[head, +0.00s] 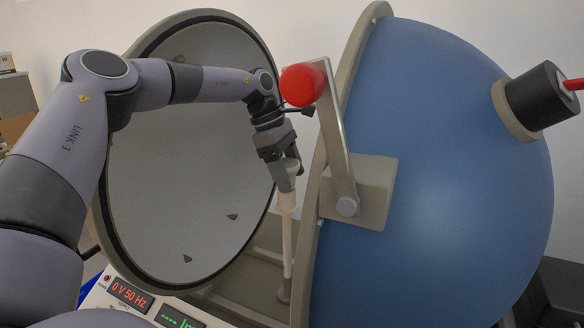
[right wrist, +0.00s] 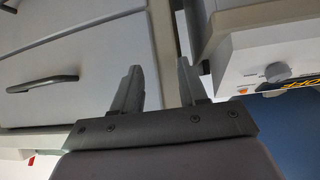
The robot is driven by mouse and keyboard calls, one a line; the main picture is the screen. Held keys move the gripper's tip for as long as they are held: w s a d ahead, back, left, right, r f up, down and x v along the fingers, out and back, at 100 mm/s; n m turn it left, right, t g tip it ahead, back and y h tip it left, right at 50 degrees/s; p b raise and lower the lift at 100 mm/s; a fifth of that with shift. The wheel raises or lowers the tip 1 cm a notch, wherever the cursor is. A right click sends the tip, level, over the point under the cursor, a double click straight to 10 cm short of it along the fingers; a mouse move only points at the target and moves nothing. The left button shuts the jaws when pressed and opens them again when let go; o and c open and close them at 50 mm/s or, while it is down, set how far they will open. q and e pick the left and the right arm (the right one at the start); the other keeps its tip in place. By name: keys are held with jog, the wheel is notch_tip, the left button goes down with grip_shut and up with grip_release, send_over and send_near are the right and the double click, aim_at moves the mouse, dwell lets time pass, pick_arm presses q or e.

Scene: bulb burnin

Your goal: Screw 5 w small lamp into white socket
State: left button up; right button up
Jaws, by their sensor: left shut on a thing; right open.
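My left gripper (head: 287,178) points down inside the opened sphere, directly above a pale socket (head: 288,200) on top of a thin white post (head: 287,245). Its fingers are shut on a small pale thing, most likely the lamp, which the fingers mostly hide. I cannot tell whether the lamp touches the socket or is seated in it. My right gripper (right wrist: 158,75) is open and empty in the right wrist view, away from the sphere. No lamp shows there.
The blue hemisphere (head: 430,150) stands close right of the left gripper, with a latch arm and red knob (head: 303,84). The white-lined hemisphere (head: 180,160) is behind my left arm. A meter panel (head: 130,293) reads 0 V 50 Hz. Drawers (right wrist: 70,60) face the right gripper.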

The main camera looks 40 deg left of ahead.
pick_arm(q)
jog(key=shift+o, duration=0.3)
jog(key=shift+s+d+m+g+h, duration=0.25)
jog(key=shift+d+m+g, duration=0.25)
jog(key=shift+d+m, duration=0.3)
jog(key=shift+w+f+m, duration=0.2)
jog(key=shift+w+m, duration=0.05)
jog(key=shift+m, duration=0.25)
jog(key=shift+c, duration=0.4)
jog(key=shift+f+m+g, duration=0.1)
jog(key=shift+m+g, duration=0.3)
jog(key=shift+m, duration=0.1)
jog(key=shift+s+d+m+g+p, duration=0.1)
jog(key=shift+s+m+g+p, duration=0.1)
jog(key=shift+m, duration=0.35)
jog(key=shift+s+d+m+g+p, duration=0.1)
jog(key=shift+m+g+p, duration=0.1)
jog(key=shift+m, duration=0.35)
jog(key=shift+c, duration=0.2)
jog(key=o, duration=0.9)
jog(key=shift+o, duration=0.2)
jog(key=shift+w, duration=0.1)
